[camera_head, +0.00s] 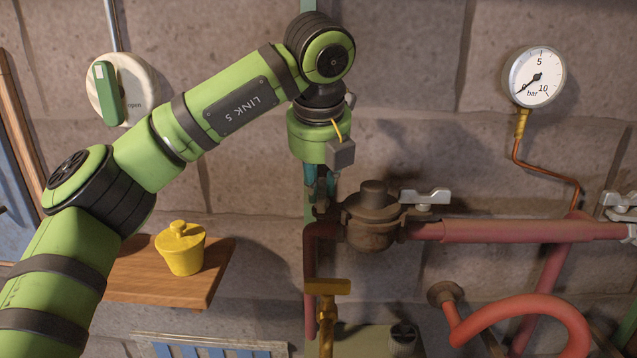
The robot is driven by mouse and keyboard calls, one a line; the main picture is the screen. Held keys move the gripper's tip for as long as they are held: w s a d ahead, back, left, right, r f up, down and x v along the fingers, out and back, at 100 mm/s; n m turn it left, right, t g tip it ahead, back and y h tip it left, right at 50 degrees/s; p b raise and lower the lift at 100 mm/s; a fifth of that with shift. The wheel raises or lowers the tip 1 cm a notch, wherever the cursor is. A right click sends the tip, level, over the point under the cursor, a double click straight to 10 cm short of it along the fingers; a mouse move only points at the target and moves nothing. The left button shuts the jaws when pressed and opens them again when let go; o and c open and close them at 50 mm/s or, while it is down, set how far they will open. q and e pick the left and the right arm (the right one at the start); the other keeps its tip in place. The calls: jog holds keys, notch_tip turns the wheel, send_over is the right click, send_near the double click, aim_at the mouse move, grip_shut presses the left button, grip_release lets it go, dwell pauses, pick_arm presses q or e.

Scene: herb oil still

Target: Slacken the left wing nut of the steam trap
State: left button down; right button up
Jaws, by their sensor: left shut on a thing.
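The steam trap (372,228) is a dark brown, round metal body on the pipe line, right of the middle in the head view. A pale wing nut (426,198) sits on its right side. My left gripper (322,200) points down at the trap's left side, with its fingers shut. It is shut on the left wing nut, which is mostly hidden behind the fingers. My right gripper is out of view.
A red pipe (500,231) runs right from the trap. A pressure gauge (535,77) reads near zero. A yellow valve handle (328,287) sits below my gripper. A yellow lidded pot (181,250) stands on a wooden shelf (150,294). A green-handled dial (122,90) is upper left.

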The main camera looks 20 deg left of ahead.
pick_arm(q)
jog(key=shift+f, duration=0.1)
jog(key=c, duration=1.1)
grip_release()
jog(key=shift+w, duration=0.1)
jog(key=v, duration=1.2)
